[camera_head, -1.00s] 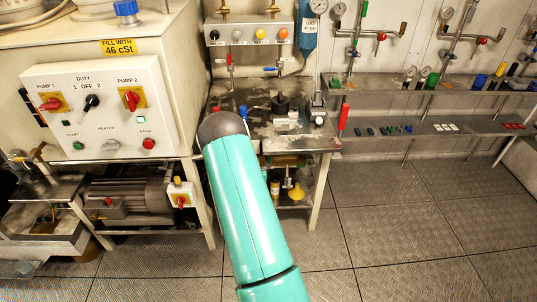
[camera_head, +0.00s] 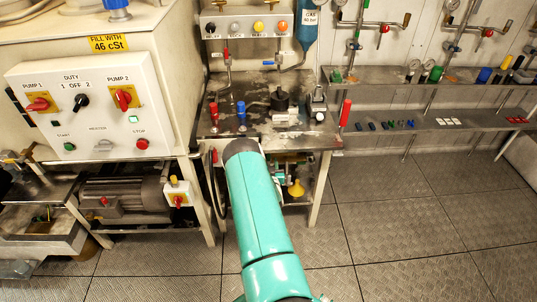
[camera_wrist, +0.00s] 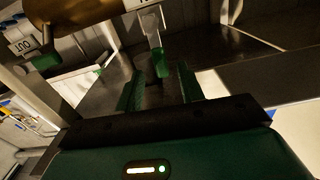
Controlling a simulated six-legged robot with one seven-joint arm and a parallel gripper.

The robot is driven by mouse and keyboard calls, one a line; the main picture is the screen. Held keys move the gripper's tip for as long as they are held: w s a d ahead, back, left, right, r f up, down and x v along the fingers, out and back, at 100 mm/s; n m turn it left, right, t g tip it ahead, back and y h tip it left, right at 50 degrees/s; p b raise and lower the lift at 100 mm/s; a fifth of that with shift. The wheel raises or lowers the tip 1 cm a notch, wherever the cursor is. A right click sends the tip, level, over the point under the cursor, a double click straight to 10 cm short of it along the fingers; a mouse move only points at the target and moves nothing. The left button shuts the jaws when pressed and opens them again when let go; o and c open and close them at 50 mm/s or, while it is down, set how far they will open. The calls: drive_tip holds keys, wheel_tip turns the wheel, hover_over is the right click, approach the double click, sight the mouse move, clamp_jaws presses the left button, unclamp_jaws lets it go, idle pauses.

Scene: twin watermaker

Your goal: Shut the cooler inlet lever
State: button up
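In the wrist view, a pale lever with a green tip (camera_wrist: 161,62) hangs down from a brass cylinder (camera_wrist: 85,12). A second green-tipped lever (camera_wrist: 45,62) is at the left, beside a tag reading "OUT". The middle lever carries no readable tag here, so I take it as the inlet lever. My gripper (camera_wrist: 158,82) is open, its dark green fingers on either side of the middle lever's tip in the picture. I cannot tell how deep the tip lies between them, or whether they touch. In the head view my arm hides my gripper.
The steel workbench (camera_head: 235,125) stands above the space where my arm reaches, and its legs flank it. A pump control box (camera_head: 95,108) and a motor (camera_head: 125,198) are at the left. Shelves (camera_head: 440,122) line the wall at right. The plated floor at right is clear.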

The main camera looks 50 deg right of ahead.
sight(269, 158)
drive_tip(key=x, duration=0.6)
clamp_jaws()
